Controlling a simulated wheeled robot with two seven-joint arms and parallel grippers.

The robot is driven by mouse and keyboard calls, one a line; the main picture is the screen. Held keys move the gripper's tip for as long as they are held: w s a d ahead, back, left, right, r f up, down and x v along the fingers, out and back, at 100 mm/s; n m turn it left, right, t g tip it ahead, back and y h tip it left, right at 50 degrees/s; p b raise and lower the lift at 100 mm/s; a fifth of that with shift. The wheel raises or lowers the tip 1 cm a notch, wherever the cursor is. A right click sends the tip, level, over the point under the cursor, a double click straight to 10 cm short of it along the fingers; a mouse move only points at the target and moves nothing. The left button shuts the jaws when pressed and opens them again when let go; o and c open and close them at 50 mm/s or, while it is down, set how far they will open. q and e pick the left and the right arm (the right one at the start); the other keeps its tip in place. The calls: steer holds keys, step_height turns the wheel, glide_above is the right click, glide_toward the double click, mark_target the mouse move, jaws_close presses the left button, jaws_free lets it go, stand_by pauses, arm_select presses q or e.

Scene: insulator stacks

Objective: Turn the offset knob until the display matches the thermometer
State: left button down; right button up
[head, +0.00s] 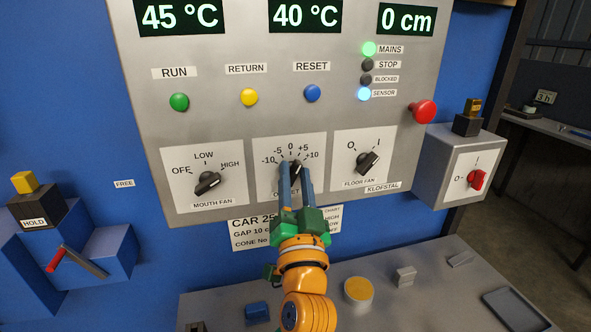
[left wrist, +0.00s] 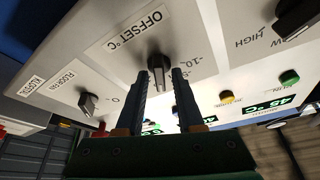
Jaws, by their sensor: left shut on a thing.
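The black offset knob (head: 297,168) is on the grey panel's middle dial plate, with a scale from -10 to +10. My left gripper (head: 290,176) reaches up from below and is shut on the knob, its two fingers on either side. The fingers hide much of the knob and its label in the head view. In the left wrist view the knob (left wrist: 158,62) sits between the fingertips, under the OFFSET °C label. Green displays read 45 °C (head: 181,16) and 40 °C (head: 306,15). I cannot make out a separate thermometer. My right gripper is not in view.
The mouth fan knob (head: 208,183) and floor fan knob (head: 367,161) flank the offset dial. Coloured buttons sit above, and a red mushroom button (head: 423,111) juts out at the right. A grey bench (head: 400,305) with small parts lies below.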

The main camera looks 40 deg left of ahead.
arm_select(q)
steer(key=shift+f+m, duration=0.1)
steer(key=shift+m, duration=0.4)
steer(key=c, duration=0.9)
jaws_free()
